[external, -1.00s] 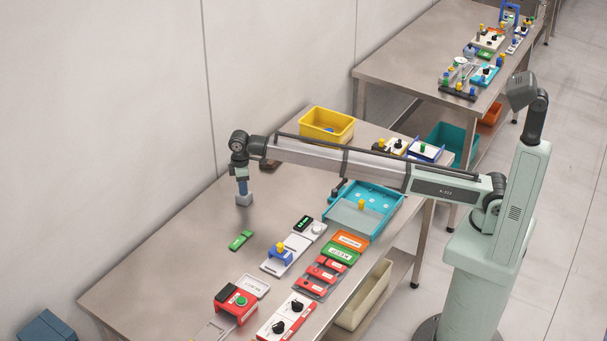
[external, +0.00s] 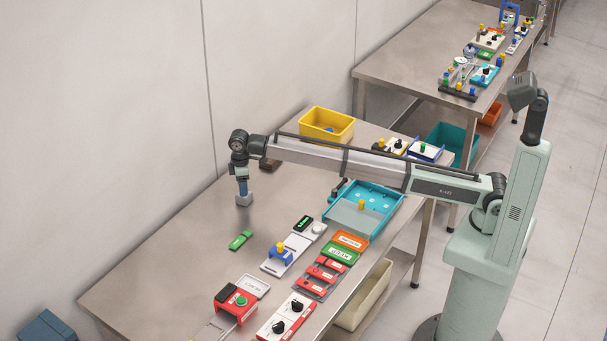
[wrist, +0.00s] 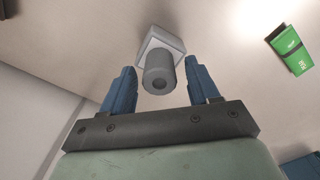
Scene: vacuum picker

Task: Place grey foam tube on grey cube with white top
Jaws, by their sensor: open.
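The grey foam tube (wrist: 158,66) shows in the wrist view with its round hollow end towards the camera. It appears to stand on the grey cube with white top (wrist: 168,36). The cube also shows in the external view (external: 244,200), on the table below my gripper (external: 242,188). In the wrist view my gripper (wrist: 161,72) has its two blue fingers apart, one on each side of the tube, with gaps visible between fingers and tube. In the external view the fingers hide the tube.
A green block (external: 240,240) lies on the table nearby; it shows at the right in the wrist view (wrist: 292,50). A white panel with a blue part (external: 279,255), red modules (external: 322,275) and a teal tray (external: 372,198) stand to the right. The table left of the cube is clear.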

